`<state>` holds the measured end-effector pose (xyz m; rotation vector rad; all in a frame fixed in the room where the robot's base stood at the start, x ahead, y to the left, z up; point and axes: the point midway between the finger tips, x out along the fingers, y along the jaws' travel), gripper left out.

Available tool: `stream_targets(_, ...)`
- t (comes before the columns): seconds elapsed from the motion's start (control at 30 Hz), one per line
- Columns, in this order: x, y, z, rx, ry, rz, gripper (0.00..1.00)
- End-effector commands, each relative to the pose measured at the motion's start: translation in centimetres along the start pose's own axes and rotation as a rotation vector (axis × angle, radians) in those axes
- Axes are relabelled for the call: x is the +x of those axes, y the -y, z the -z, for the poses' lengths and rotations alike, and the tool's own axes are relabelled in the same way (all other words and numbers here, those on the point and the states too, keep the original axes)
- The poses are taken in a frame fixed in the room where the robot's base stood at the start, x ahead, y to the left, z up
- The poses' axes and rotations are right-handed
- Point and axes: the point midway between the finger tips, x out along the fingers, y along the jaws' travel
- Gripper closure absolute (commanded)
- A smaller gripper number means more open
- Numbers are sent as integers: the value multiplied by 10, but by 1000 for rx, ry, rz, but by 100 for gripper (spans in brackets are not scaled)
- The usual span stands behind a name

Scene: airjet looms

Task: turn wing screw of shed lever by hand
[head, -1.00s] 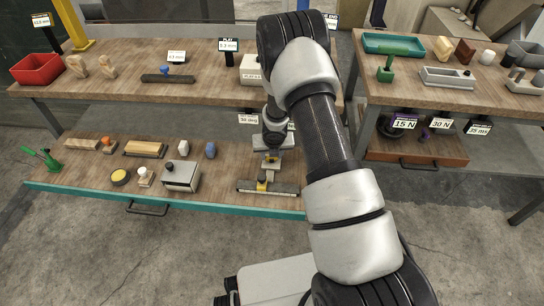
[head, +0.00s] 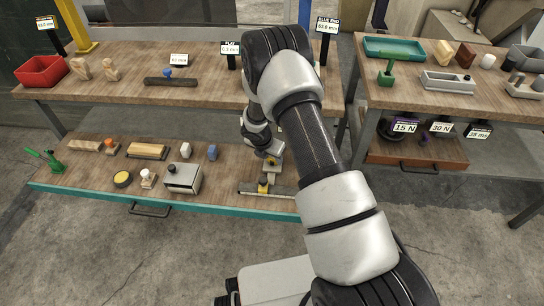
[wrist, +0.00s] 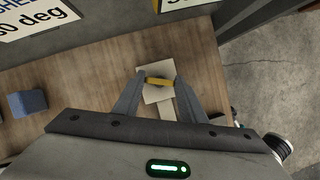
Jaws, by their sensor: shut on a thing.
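The shed lever (head: 264,190) stands on the lower shelf, a small device with a long grey base bar and a yellow block. In the wrist view its yellow wing screw (wrist: 160,82) sits on a pale plate (wrist: 157,95) between my fingertips. My gripper (wrist: 159,79) is shut on the wing screw, one finger on each side. In the head view my gripper (head: 272,160) is above the yellow block, and my arm partly covers the spot.
A blue block (wrist: 28,103) lies on the shelf left of my gripper. A grey box with a black knob (head: 183,178) stands left of the lever. The upper shelf (head: 215,85) overhangs behind. Open floor lies in front and right.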

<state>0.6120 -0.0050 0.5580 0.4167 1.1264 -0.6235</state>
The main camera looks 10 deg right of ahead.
Motion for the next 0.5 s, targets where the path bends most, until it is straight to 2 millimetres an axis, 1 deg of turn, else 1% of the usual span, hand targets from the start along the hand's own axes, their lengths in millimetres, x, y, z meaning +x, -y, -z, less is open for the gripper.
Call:
stream_targets(0.4, 0, 0, -1, 7, 1, 3, 85)
stream_targets(0.43, 0, 0, -1, 7, 1, 3, 61)
stream_targets(0.5, 0, 0, -1, 7, 1, 3, 49)
